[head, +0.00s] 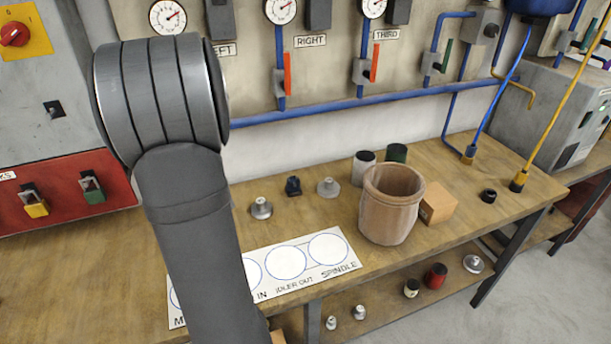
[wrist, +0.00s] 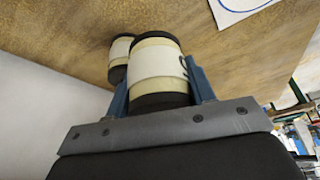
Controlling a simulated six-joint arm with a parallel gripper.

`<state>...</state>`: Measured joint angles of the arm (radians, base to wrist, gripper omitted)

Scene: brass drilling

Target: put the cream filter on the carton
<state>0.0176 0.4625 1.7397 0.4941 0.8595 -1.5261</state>
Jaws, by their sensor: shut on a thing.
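In the wrist view my gripper (wrist: 155,82) is shut on a cream filter (wrist: 158,60), a cylinder with dark ends and a pale label band, between its blue fingers. A second, similar cream cylinder (wrist: 120,58) is just beside it, at left. The carton (head: 437,203) is a small tan-brown box on the bench in the head view, right of the big clay pot. In the head view my arm hides the gripper and the held filter. The carton is not seen in the wrist view.
The clay pot (head: 390,205) stands close against the carton's left, with a pale can (head: 363,167) and a green can (head: 396,153) behind. A small black part (head: 488,196) lies to the right. A white marked sheet (head: 328,250) lies near the front edge. Pipes run behind.

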